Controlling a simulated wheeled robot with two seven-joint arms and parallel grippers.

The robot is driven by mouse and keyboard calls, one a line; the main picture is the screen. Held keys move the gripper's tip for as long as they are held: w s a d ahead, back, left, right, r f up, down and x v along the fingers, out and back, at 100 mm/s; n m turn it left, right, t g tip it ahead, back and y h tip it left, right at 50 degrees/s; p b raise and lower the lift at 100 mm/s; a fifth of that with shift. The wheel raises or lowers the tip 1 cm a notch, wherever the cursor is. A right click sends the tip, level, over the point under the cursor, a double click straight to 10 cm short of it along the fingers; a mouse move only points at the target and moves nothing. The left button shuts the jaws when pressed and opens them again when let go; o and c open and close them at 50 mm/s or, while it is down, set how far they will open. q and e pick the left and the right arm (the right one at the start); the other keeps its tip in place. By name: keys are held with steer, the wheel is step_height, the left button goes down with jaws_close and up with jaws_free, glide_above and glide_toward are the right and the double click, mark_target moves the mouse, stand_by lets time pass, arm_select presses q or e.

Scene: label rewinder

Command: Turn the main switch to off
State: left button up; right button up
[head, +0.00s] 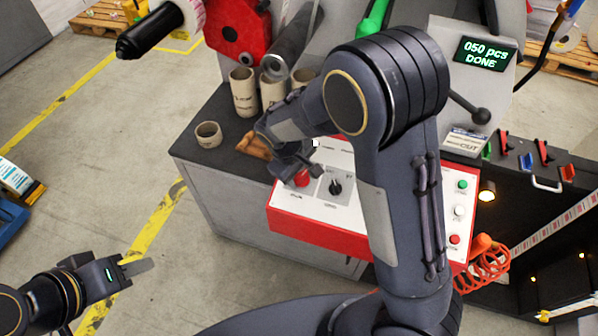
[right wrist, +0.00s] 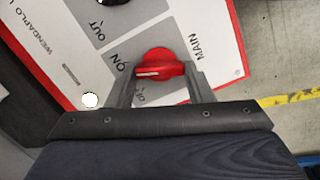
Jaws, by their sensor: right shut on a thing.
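The main switch (head: 302,178) is a round red knob with a grip bar on the white top of a red-edged control panel (head: 318,234). In the right wrist view the main switch (right wrist: 160,62) sits next to the printed words MAIN, ON and OFF. The white mark on its bar points left in that view, close to the ON label. My right gripper (right wrist: 164,84) is shut on the knob, one finger on each side; in the head view it (head: 289,172) partly hides the knob. My left gripper (head: 138,266) hangs over the floor, apart from everything; its finger gap is not clear.
A black knob (head: 335,187) sits beside the main switch. Push buttons (head: 459,211) line the panel's right part. Cardboard cores (head: 243,92) stand behind on the cabinet. A display (head: 485,53) reads "050 pcs DONE".

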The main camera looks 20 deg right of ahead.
steer(key=n, duration=0.5)
steer(key=shift+a+t+b, duration=0.1)
steer(key=shift+t+b, duration=0.2)
steer(key=n, duration=0.5)
steer(key=shift+s+t+h, duration=0.2)
steer(key=shift+t+h, duration=0.1)
steer(key=shift+o, duration=0.2)
steer(key=shift+n, duration=0.3)
steer(key=o, duration=1)
steer(key=shift+c, duration=0.2)
steer(key=v, duration=0.7)
steer(key=shift+r+b, duration=0.3)
steer(key=shift+r, duration=0.1)
steer(key=shift+s+a, duration=0.15)
